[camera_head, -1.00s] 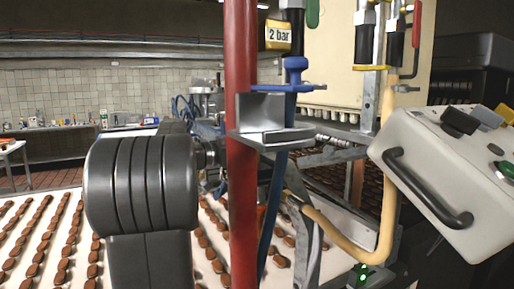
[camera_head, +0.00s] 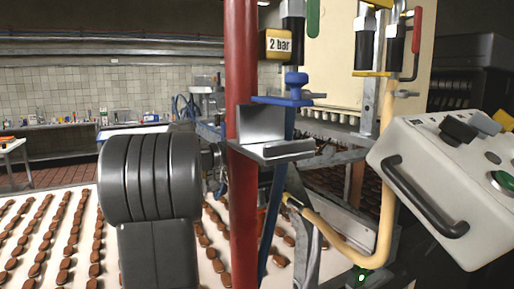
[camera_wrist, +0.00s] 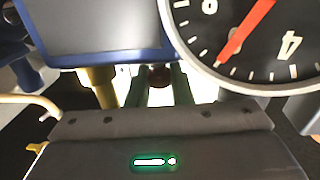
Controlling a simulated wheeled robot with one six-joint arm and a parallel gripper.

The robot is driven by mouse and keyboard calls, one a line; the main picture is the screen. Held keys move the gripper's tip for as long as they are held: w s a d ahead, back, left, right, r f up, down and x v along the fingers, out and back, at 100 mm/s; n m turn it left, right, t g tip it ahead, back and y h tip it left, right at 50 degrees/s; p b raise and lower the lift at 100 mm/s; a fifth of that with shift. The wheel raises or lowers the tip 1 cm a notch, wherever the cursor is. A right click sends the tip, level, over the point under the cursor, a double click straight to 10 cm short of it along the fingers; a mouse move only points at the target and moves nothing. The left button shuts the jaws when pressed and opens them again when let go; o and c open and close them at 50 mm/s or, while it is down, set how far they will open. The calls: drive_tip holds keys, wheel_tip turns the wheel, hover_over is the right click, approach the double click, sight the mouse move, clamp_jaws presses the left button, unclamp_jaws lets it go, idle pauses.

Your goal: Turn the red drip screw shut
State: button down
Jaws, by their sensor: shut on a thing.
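In the wrist view, the two greenish fingers of my gripper (camera_wrist: 159,92) stand on either side of a small dark red knob (camera_wrist: 160,75), which looks like the red drip screw. My gripper is shut on it. Its lower part and the contact faces are hard to see against the bright background. In the head view, I cannot make out the screw or the fingertips. My arm and a red upright post (camera_head: 241,170) block much of that area.
A round gauge (camera_wrist: 265,50) with a red needle and a blue-framed grey screen (camera_wrist: 95,25) stand close in the wrist view. A brass-coloured post (camera_wrist: 98,85) is left of the fingers. In the head view, a control box (camera_head: 440,180) stands right, with rows of chocolates (camera_head: 45,245) below.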

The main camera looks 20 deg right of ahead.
drive_tip(key=shift+m+g+p, duration=0.5)
drive_tip(key=shift+g+p, duration=0.25)
drive_tip(key=shift+g, duration=0.05)
drive_tip(key=c, duration=1.6)
unclamp_jaws()
drive_tip(key=a+b, duration=0.1)
drive_tip(key=a, duration=0.6)
drive_tip(key=a+b, duration=0.1)
drive_tip(key=a, duration=0.6)
drive_tip(key=shift+w, duration=0.2)
